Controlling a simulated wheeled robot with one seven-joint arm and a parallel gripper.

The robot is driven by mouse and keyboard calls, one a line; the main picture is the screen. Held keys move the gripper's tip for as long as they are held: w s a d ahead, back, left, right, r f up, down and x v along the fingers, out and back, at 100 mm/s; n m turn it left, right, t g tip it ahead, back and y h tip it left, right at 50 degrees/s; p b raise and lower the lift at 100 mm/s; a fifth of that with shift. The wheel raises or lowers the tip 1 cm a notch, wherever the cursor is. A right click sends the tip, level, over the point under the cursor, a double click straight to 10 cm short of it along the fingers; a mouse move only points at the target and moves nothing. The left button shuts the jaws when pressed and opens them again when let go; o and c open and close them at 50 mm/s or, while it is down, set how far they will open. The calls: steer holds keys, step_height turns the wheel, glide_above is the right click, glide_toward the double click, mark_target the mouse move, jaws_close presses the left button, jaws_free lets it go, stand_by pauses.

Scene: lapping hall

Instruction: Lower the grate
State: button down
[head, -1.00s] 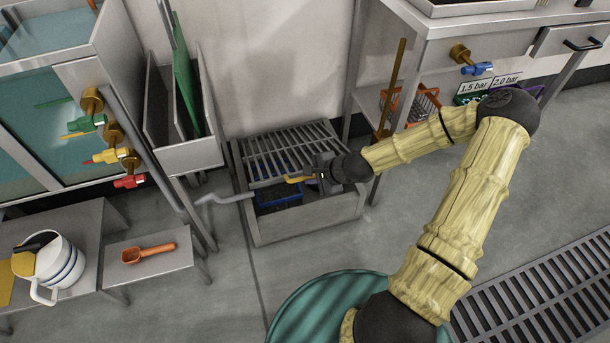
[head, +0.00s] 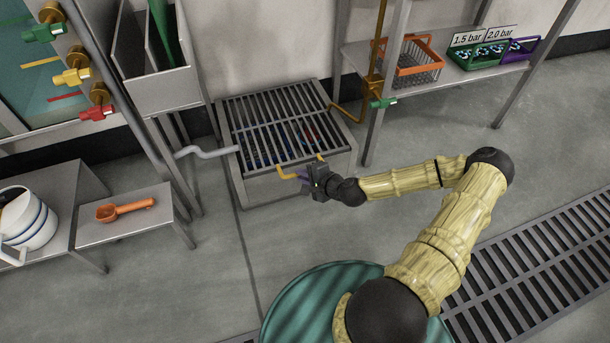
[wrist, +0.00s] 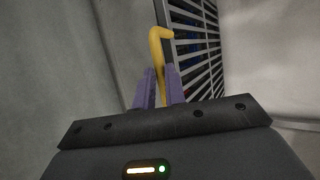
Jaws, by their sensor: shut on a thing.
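The grate (head: 270,115) is a dark metal panel of parallel bars over a grey floor basin (head: 270,185). It covers the opening and looks about level with the rim; I cannot tell whether its front edge fully rests. Its yellow handle (head: 286,173) sticks out at the front edge. My gripper (head: 306,180) is shut on this handle at the basin's front right. In the wrist view the purple fingers of my gripper (wrist: 161,85) pinch the yellow handle (wrist: 157,50), with the grate bars (wrist: 205,50) beside it. Blue and red things show dimly under the bars.
A grey pipe (head: 205,152) ends at the basin's left side. A brass pipe with a green-handled valve (head: 382,103) stands right of it. A low bench with an orange scoop (head: 125,209) is at left, a shelf with baskets (head: 415,65) at right.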

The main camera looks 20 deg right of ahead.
steer(key=f, duration=0.1)
steer(key=s+f, duration=0.1)
steer(key=f, duration=0.1)
steer(key=shift+a+g, duration=0.15)
steer(key=shift+g, duration=0.15)
steer(key=shift+w, duration=0.1)
steer(key=c, duration=1.4)
jaws_free()
steer(key=shift+w+f, duration=0.1)
steer(key=shift+f, duration=0.1)
steer(key=shift+d, duration=0.2)
steer(key=shift+c, duration=0.2)
steer(key=shift+r, duration=0.1)
steer(key=p+v, duration=0.3)
steer(key=v, duration=0.2)
steer(key=p+v, duration=0.2)
steer(key=v, duration=0.4)
steer(key=p+v, duration=0.3)
steer(key=v, duration=0.3)
steer(key=shift+r+p, duration=0.3)
steer(key=shift+r, duration=0.05)
